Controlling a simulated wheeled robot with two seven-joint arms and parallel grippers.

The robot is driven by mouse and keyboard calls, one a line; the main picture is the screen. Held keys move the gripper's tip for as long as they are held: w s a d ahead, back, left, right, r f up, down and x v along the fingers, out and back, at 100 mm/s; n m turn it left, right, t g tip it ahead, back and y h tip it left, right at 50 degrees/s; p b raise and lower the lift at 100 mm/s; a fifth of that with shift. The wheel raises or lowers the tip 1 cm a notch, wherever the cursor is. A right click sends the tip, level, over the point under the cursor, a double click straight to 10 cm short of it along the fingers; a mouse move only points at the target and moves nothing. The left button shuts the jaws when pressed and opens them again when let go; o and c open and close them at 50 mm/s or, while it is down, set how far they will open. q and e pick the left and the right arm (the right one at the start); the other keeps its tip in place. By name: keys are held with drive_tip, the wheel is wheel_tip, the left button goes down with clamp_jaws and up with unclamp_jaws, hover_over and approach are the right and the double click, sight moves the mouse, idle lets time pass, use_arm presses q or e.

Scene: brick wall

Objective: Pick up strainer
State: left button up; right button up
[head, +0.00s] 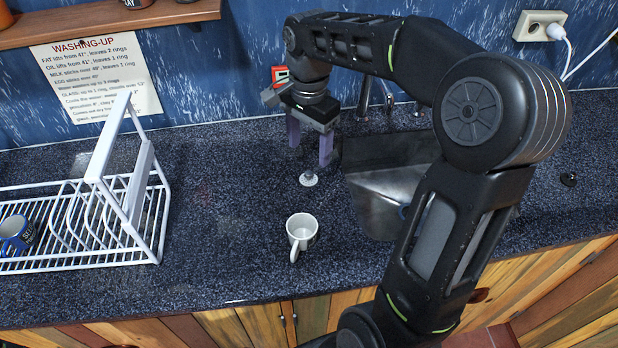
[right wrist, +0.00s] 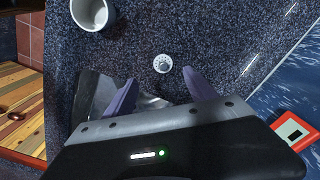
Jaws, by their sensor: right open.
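The strainer (head: 308,178) is a small round whitish sink piece lying on the dark speckled counter, left of the sink. In the right wrist view the strainer (right wrist: 162,63) lies beyond my fingertips, roughly between their lines. My right gripper (head: 310,152) is open and points down just above the strainer, with its purple fingers apart on either side. It also shows in the right wrist view (right wrist: 162,85), with nothing between the fingers. My left gripper is not in view.
A white mug (head: 301,232) stands in front of the strainer. A metal sink (head: 385,190) is at right. A white dish rack (head: 150,215) with a blue mug (head: 15,232) is at left. The counter between rack and strainer is clear.

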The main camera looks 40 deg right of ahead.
sight(309, 173)
drive_tip(key=shift+w+d+f+b, duration=0.15)
drive_tip(key=shift+w+f+b, duration=0.05)
drive_tip(key=shift+f, duration=0.2)
drive_tip(key=shift+w+d+f+b, duration=0.15)
drive_tip(key=shift+f+b, duration=0.05)
drive_tip(key=shift+f, duration=0.2)
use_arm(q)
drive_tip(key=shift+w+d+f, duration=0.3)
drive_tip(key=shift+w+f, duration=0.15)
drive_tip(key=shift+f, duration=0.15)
use_arm(e)
drive_tip(key=shift+r, duration=0.1)
drive_tip(key=shift+f, duration=1.35)
drive_tip(key=shift+a+f+p, duration=0.15)
drive_tip(key=shift+f+p, duration=0.35)
drive_tip(key=shift+f, duration=2.1)
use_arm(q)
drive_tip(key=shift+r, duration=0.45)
